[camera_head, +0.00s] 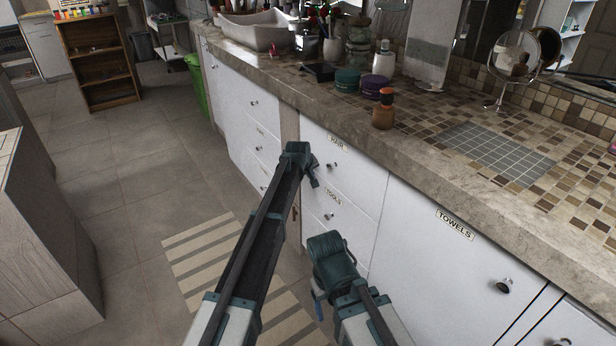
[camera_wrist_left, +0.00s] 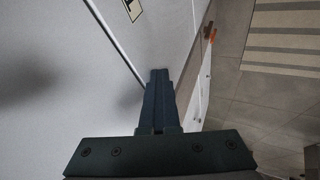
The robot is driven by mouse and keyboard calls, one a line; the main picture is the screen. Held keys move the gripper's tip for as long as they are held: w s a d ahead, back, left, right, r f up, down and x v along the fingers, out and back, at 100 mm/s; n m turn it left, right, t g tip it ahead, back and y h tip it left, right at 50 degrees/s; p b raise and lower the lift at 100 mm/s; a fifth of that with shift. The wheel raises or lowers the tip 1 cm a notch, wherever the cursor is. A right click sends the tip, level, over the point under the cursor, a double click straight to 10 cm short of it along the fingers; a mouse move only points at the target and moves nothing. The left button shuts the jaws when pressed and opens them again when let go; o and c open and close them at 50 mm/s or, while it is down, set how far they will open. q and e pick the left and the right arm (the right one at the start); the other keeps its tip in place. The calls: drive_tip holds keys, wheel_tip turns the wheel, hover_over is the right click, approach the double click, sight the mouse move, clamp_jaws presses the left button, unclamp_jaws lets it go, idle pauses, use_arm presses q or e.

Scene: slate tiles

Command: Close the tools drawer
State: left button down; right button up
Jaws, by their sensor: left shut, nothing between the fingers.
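The white tools drawer (camera_head: 348,232) is in the cabinet front, under the hair drawer (camera_head: 345,165), with a TOOLS label (camera_head: 333,197) and a round knob (camera_head: 330,216). Its front looks flush or nearly flush with the cabinet; I cannot tell if a small gap is left. My left gripper (camera_head: 314,183) is shut and empty, close in front of the drawers by the left side of the tools label. In the left wrist view its closed fingers (camera_wrist_left: 159,78) point along a white front with a dark seam; contact cannot be told.
A TOWELS front (camera_head: 430,255) is at the right. The tiled countertop (camera_head: 420,150) above holds an amber bottle (camera_head: 383,110), jars and a mirror (camera_head: 515,55). A striped mat (camera_head: 215,250) lies on the floor. The floor at left is mostly free.

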use_arm(q)
drive_tip(key=shift+w+d, duration=0.25)
drive_tip(key=shift+d, duration=0.1)
drive_tip(key=s+a+r+p, duration=0.5)
drive_tip(key=s+r+p, duration=0.3)
drive_tip(key=shift+s+a, duration=0.25)
drive_tip(key=shift+a, duration=0.15)
